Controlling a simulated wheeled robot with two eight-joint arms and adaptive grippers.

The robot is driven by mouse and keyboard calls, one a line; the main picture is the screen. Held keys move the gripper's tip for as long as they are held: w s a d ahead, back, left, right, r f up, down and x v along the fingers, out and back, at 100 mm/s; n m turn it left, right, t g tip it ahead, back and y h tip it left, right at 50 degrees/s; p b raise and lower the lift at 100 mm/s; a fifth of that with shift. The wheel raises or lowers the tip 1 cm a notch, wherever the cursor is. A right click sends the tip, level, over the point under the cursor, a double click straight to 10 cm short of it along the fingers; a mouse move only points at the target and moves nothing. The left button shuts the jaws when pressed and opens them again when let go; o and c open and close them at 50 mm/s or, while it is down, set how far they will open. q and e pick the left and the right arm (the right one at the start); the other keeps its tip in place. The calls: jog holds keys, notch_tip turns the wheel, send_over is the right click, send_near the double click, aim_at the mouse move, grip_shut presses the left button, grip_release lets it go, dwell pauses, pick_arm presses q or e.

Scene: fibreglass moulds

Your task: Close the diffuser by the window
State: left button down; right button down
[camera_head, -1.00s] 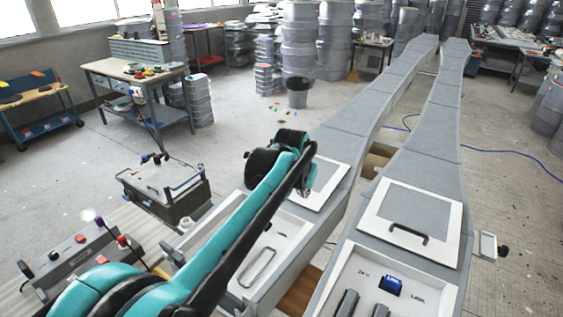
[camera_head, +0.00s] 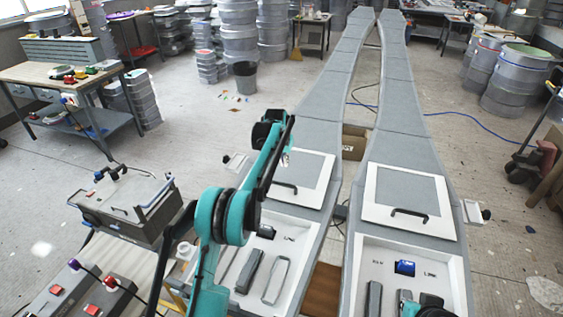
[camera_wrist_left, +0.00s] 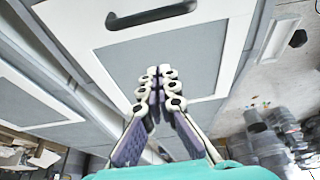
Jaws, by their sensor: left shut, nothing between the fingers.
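Two long grey moulded bodies run away from me, side by side. The left one (camera_head: 322,105) is nearer the window. A white-framed grey panel (camera_head: 306,172) with a black handle (camera_head: 284,187) lies on it, beyond its open white recess (camera_head: 296,285). My left gripper (camera_head: 285,160) is shut and empty by this panel's left side. In the left wrist view the shut fingers (camera_wrist_left: 164,75) are in front of a white-framed panel (camera_wrist_left: 190,45) with a dark bar handle (camera_wrist_left: 150,15). Whether they touch it is unclear. My right gripper is out of view.
The right-hand body (camera_head: 395,105) has a similar panel (camera_head: 410,187) and handle. A grey case (camera_head: 125,205) and a box with red buttons (camera_head: 90,295) stand at left. A workbench (camera_head: 60,75), a bin (camera_head: 245,75) and stacked drums (camera_head: 237,30) stand beyond.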

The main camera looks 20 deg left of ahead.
pick_arm(q)
jog(key=x, duration=0.6)
jog(key=shift+w+a+f+b, duration=0.1)
jog(key=shift+f+b, duration=0.25)
jog(key=shift+f, duration=0.05)
jog(key=shift+s, duration=0.35)
jog(key=s, duration=0.2)
jog(key=shift+s+a+f+b, duration=0.1)
jog(key=shift+s+f+b, duration=0.05)
jog(key=shift+s+b, duration=0.2)
jog(key=shift+s+f, duration=0.15)
jog(key=shift+s, duration=0.15)
jog(key=shift+s, duration=0.1)
jog(key=shift+s, duration=0.25)
jog(key=s, duration=0.6)
jog(key=s+b, duration=0.1)
jog(key=s, duration=0.6)
jog(key=s+b, duration=0.1)
jog(key=s, duration=0.5)
jog(key=shift+s+a, duration=0.25)
jog(key=shift+a, duration=0.05)
jog(key=s, duration=0.6)
jog(key=s+p, duration=0.1)
jog(key=s, duration=0.6)
jog(key=s+p, duration=0.1)
jog(key=s, duration=0.6)
jog(key=shift+a, duration=0.35)
jog(key=shift+s, duration=0.25)
